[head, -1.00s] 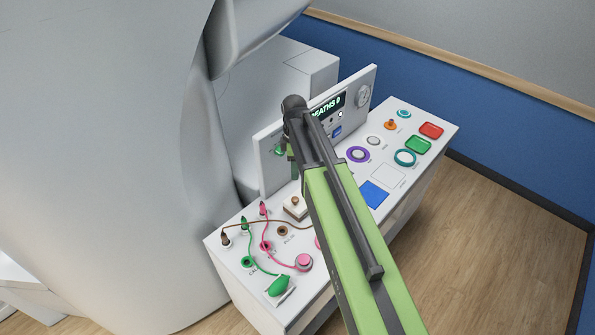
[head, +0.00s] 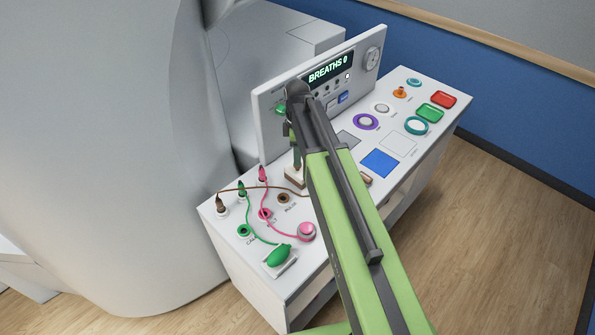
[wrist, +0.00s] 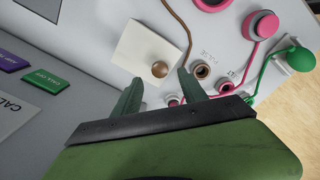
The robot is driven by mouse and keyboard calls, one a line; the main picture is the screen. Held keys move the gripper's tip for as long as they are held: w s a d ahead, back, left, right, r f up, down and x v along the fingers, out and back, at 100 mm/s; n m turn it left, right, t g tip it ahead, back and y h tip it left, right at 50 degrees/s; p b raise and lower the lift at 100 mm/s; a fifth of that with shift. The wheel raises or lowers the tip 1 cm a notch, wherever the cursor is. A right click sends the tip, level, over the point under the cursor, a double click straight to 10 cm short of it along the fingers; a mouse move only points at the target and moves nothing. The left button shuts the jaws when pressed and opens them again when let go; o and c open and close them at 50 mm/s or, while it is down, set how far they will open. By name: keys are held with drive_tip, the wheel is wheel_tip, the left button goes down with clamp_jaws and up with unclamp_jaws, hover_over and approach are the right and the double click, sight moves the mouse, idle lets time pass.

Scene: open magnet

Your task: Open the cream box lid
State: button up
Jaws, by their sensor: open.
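The cream box (wrist: 140,47) sits on the white console, its lid facing up with a round brown knob (wrist: 160,69). In the head view the box (head: 293,178) is partly hidden by my arm and gripper. My gripper (wrist: 160,76) is open and empty. In the wrist view its two green fingers come in from below, with the knob between the tips in the picture; I cannot tell whether they touch it. In the head view my gripper (head: 298,160) is just above the box. The lid looks closed.
A brown cable (wrist: 178,22) runs close beside the box. Pink and green cables, a pink button (head: 306,231) and a green bulb (head: 279,256) lie nearby. An upright display panel (head: 328,72) stands behind. A blue square (head: 380,163) and coloured buttons fill the console's right side.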

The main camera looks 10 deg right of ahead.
wheel_tip(320, 180, down, 4)
drive_tip(key=b, duration=0.2)
drive_tip(key=shift+f+b, duration=0.2)
drive_tip(key=shift+b, duration=0.15)
drive_tip(key=shift+r, duration=0.15)
clamp_jaws()
drive_tip(key=shift+s, duration=0.1)
idle(0.8)
